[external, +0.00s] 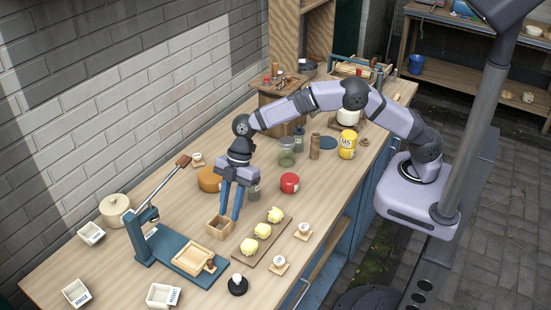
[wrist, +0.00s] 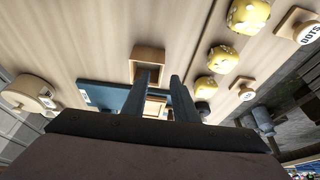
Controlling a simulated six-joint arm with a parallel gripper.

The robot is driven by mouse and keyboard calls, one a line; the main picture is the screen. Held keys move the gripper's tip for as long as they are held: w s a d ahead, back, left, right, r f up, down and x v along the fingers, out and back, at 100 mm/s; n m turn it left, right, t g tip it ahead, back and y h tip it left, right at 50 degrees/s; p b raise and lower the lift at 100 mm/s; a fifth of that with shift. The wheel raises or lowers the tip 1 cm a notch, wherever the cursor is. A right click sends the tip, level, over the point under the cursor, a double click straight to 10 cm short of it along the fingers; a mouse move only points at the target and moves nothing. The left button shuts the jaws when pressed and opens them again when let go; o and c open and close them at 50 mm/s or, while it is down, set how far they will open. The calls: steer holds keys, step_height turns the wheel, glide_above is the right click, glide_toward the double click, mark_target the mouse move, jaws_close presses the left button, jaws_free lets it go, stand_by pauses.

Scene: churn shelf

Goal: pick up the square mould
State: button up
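A small open wooden square mould (external: 220,228) stands on the bench beside the blue press, and it also shows in the wrist view (wrist: 149,53). My gripper (external: 230,215) points down just above and beside the mould, its two blue fingers apart with nothing seen between them. In the wrist view the fingers (wrist: 160,77) reach toward the mould; the left one overlaps its near side in the picture, and the right one lies to the right of it. I cannot tell whether either finger touches it.
The blue lever press (external: 150,235) holds a wooden square tray (external: 194,259) at front left. A board (external: 240,257) with three yellow butter pieces (external: 263,231) lies right of the mould. Stamps (external: 303,232), a red tin (external: 289,183), an orange round (external: 209,179) and jars (external: 287,153) stand around.

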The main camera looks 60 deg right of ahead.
steer(key=shift+p+x, duration=1.3)
steer(key=shift+x, duration=1.25)
steer(key=shift+s+d, duration=0.1)
jaws_close()
